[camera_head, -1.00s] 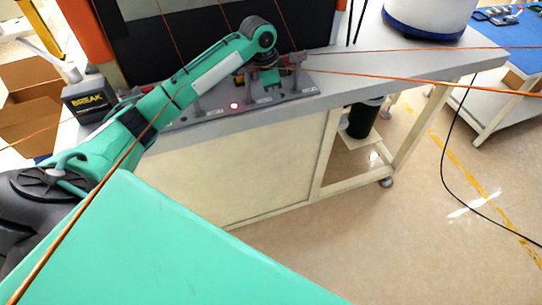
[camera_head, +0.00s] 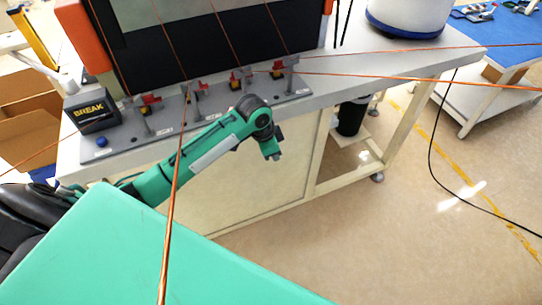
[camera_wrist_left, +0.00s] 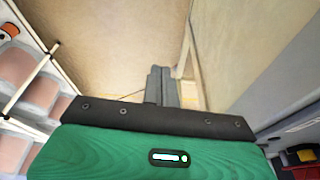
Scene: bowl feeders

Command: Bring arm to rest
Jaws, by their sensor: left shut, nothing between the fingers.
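My left arm (camera_head: 195,160) is green and comes in from the left in the head view. Its left gripper (camera_head: 275,156) hangs in front of the workbench, below the bench top's front edge and apart from it. In the left wrist view the two grey fingers (camera_wrist_left: 161,84) are together with nothing between them. My right gripper is not in view.
A black bin (camera_head: 351,116) stands under the bench.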

